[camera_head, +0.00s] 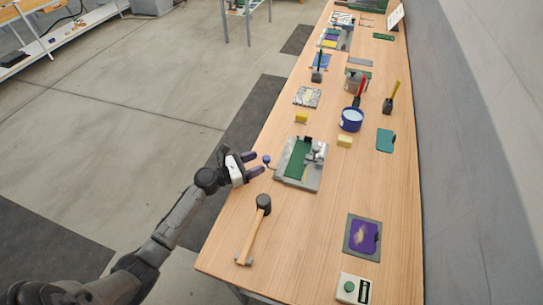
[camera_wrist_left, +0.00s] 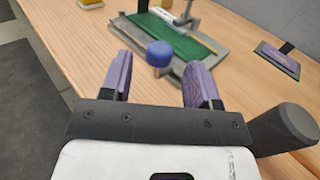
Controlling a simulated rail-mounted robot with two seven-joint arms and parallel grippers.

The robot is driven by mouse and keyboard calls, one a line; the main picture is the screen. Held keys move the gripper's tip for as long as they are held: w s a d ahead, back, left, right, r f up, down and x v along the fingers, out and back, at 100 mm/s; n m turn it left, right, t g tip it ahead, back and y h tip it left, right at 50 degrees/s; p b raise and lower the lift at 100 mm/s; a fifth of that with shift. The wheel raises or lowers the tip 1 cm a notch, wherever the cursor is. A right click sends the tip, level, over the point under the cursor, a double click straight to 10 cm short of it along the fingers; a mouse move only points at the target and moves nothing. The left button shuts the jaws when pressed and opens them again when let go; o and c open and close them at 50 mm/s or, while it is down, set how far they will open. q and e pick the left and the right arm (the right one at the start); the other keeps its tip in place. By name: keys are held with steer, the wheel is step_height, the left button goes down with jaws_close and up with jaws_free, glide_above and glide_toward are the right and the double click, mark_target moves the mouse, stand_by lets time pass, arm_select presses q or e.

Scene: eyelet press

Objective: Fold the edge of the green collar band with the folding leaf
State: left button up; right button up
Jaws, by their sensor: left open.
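The green collar band (camera_head: 297,158) lies flat in a grey fixture (camera_head: 298,182) on the wooden bench; it also shows in the left wrist view (camera_wrist_left: 176,38). A blue ball knob (camera_head: 266,159) sticks out from the fixture's left side; I cannot clearly tell the folding leaf apart from the fixture. My left gripper (camera_head: 256,163) is open beside the knob. In the left wrist view the blue knob (camera_wrist_left: 159,53) appears between the purple fingertips (camera_wrist_left: 160,75), with gaps on both sides. My right gripper is out of view.
A black-headed mallet (camera_head: 263,204) lies close to my left gripper, toward the near end. A purple piece on a grey plate (camera_head: 363,235) and a green-button box (camera_head: 352,288) lie near right. A blue pot (camera_head: 351,119) and yellow blocks (camera_head: 345,141) stand beyond the fixture.

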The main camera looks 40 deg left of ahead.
arm_select(q)
steer(key=shift+x, duration=3.1)
steer(key=shift+c, duration=0.2)
jaws_close()
